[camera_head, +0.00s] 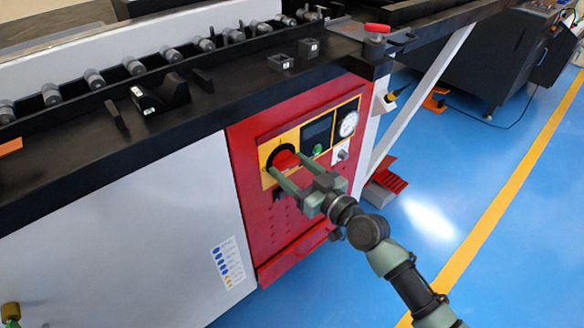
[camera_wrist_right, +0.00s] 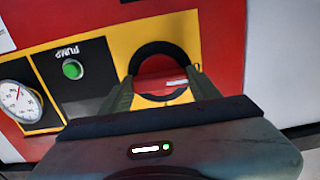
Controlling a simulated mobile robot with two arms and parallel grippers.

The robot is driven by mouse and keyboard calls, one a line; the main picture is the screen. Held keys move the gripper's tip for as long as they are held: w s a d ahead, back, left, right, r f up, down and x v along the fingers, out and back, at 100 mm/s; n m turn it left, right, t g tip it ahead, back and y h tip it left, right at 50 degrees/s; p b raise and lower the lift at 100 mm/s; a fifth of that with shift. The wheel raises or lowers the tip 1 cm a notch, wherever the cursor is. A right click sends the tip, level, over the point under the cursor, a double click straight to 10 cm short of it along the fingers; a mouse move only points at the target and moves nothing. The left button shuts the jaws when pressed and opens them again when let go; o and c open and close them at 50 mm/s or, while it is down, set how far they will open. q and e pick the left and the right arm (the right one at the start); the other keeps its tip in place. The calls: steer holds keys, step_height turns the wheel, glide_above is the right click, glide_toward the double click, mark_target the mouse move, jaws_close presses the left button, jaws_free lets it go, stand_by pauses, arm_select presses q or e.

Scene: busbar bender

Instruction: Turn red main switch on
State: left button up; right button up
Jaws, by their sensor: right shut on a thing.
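The red main switch (camera_head: 285,160) is a red rotary knob in a black ring on a yellow plate, on the red front panel of the machine. In the right wrist view the knob (camera_wrist_right: 163,84) shows between the two fingers, with a white mark on it. My right gripper (camera_head: 284,166) is at the panel, its two green fingers on either side of the knob and shut on it. The fingertips partly hide the knob's sides. My left gripper is in neither view.
A green pump button (camera_head: 317,149) and a white round gauge (camera_head: 348,124) sit right of the switch. The black bench top (camera_head: 225,90) with rollers overhangs above the panel. Blue floor (camera_head: 440,200) is open at the right.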

steer(key=shift+m, duration=0.7)
steer(key=m, duration=0.8)
steer(key=shift+p, duration=0.4)
steer(key=m, duration=0.2)
steer(key=shift+m, duration=0.3)
steer(key=m+p, duration=0.1)
steer(key=m, duration=0.2)
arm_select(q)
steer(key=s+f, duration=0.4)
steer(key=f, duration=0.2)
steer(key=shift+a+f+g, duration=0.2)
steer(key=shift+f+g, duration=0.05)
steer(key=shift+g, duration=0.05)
arm_select(e)
steer(key=shift+m, duration=1.5)
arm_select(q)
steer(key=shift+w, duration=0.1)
